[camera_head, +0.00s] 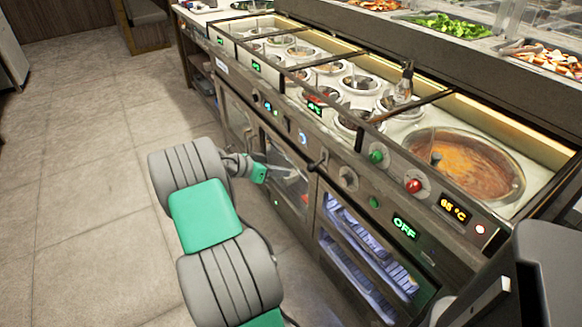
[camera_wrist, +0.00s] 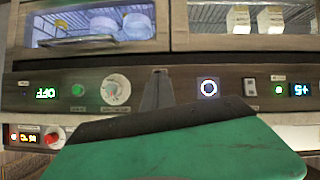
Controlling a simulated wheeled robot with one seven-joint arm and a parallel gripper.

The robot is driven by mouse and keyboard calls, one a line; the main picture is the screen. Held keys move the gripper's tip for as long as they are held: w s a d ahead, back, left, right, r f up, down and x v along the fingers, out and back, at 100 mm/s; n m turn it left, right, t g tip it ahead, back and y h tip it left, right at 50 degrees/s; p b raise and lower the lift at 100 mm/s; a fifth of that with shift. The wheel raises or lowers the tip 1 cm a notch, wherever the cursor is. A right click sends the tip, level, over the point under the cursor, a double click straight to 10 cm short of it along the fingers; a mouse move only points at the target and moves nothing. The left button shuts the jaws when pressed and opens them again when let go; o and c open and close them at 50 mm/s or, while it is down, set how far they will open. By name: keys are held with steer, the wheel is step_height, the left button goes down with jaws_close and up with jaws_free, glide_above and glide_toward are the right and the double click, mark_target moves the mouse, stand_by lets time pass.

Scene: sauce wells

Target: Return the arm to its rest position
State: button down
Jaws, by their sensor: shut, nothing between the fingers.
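My arm, grey and green, reaches from the bottom of the head view toward the front of the sauce counter. My gripper (camera_head: 280,176) is at its far end, in front of the counter's glass door (camera_head: 285,160), below the control panel. In the wrist view my gripper (camera_wrist: 158,76) shows its fingers closed together beyond the green hand, with nothing between them. Behind them is the control panel (camera_wrist: 225,88), seen upside down. I cannot tell the exact gap between the fingertips and the counter front.
The counter top holds several round sauce wells (camera_head: 359,83) and a large orange-red sauce pot (camera_head: 470,165). A ladle handle (camera_head: 372,119) sticks out over the front edge. Knobs (camera_head: 347,178) protrude from the panel. Open tiled floor (camera_head: 85,170) lies to the left.

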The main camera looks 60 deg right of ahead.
steer(key=shift+w+a+r, duration=0.25)
steer(key=shift+w+a, duration=0.45)
steer(key=shift+a, duration=0.25)
steer(key=shift+w, duration=0.1)
